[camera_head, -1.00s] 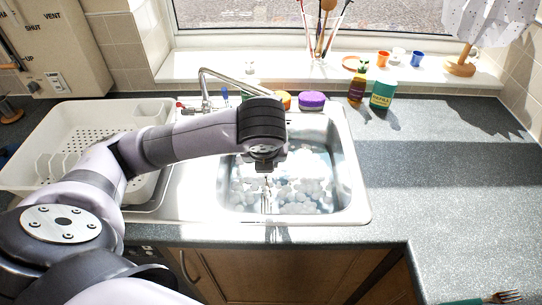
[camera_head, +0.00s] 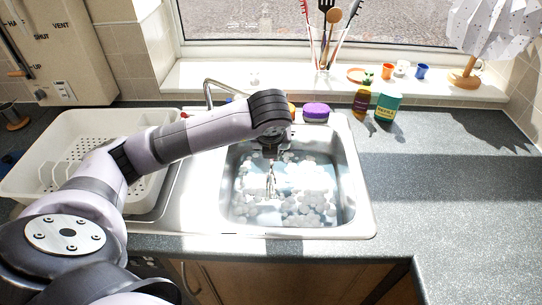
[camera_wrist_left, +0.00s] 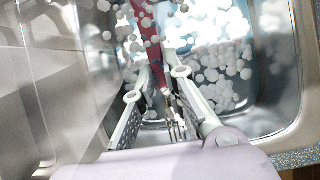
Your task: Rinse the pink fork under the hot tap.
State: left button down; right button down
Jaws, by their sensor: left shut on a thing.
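My left gripper (camera_head: 271,182) hangs into the sink basin (camera_head: 349,190), over white foam. In the left wrist view, its two pale fingers (camera_wrist_left: 157,66) are shut on the pink fork (camera_wrist_left: 150,45). The fork's dark pink handle runs up past the fingertips, and its metal tines (camera_wrist_left: 177,127) lie between the fingers. In the head view the fork is too small to make out clearly. The tap (camera_head: 221,83) stands behind the sink, left of the gripper. Its spout end is hidden behind my arm. A small red part (camera_head: 184,115) shows by its base. No water stream is visible.
A white dish rack (camera_head: 75,135) stands left of the sink. The window sill (camera_head: 200,80) holds utensils and small cups. The right worktop (camera_head: 440,180) is mostly clear.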

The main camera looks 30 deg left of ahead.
pick_arm(q)
jog(key=shift+w+a+f, duration=0.1)
jog(key=shift+w+a, duration=0.2)
jog(key=shift+w, duration=0.15)
jog(key=shift+w+a+f+b, duration=0.3)
jog(key=shift+w+a+b, duration=0.1)
jog(key=shift+w+b, duration=0.25)
jog(key=shift+w+a+f+b, duration=0.1)
jog(key=shift+w+a+b, duration=0.3)
jog(key=shift+w, duration=0.25)
jog(key=shift+w+a+f+b, duration=0.1)
jog(key=shift+w+a+b, duration=0.25)
jog(key=shift+w, duration=0.3)
jog(key=shift+s+d, duration=0.25)
jog(key=shift+s, duration=0.2)
jog(key=shift+s+d+b, duration=0.15)
jog(key=shift+s+d, duration=0.45)
jog(key=shift+s, duration=0.4)
jog(key=shift+s+d+b, duration=0.1)
jog(key=shift+s+d, duration=0.55)
jog(key=shift+s, duration=0.35)
jog(key=shift+s+d+b, duration=0.15)
jog(key=shift+s+d, duration=0.45)
jog(key=shift+s, duration=0.4)
jog(key=shift+r, duration=0.15)
